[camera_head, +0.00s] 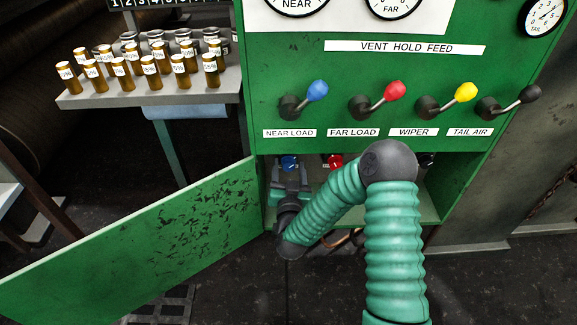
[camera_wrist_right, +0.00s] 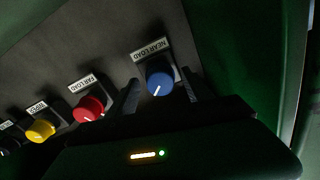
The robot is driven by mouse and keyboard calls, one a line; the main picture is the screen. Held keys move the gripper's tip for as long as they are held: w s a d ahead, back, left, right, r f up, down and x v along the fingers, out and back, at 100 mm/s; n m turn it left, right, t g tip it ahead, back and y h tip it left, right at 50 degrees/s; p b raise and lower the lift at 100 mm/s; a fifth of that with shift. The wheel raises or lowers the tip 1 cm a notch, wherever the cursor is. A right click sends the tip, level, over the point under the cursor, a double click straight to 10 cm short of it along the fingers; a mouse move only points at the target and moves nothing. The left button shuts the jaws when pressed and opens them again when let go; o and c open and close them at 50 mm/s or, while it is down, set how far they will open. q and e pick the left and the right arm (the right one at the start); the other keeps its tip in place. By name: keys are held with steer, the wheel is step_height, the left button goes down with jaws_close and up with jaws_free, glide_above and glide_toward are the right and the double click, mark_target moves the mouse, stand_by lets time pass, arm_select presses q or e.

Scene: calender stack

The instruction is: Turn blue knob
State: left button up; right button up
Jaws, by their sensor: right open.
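The blue knob (camera_wrist_right: 160,80) sits on a dark panel under a NEAR LOAD label, its white mark pointing down-left in the right wrist view. In the head view its top shows (camera_head: 289,162) inside the open green cabinet. My right gripper (camera_head: 290,182) reaches into the cabinet at the blue knob. In the right wrist view my right gripper's dark fingers (camera_wrist_right: 159,93) are open, one on each side of the blue knob. I cannot tell whether they touch it. My left gripper is not in view.
A red knob (camera_wrist_right: 88,108) and a yellow knob (camera_wrist_right: 41,129) sit beside it. Blue, red, yellow and black levers stick out above the opening. The open green door (camera_head: 140,245) stands at the left. A shelf (camera_head: 150,93) holds several labelled bottles.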

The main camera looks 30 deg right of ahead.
steer(key=shift+x, duration=0.85)
jaws_close()
steer(key=shift+r, duration=0.1)
steer(key=shift+m+p, duration=0.3)
steer(key=shift+m, duration=0.2)
jaws_free()
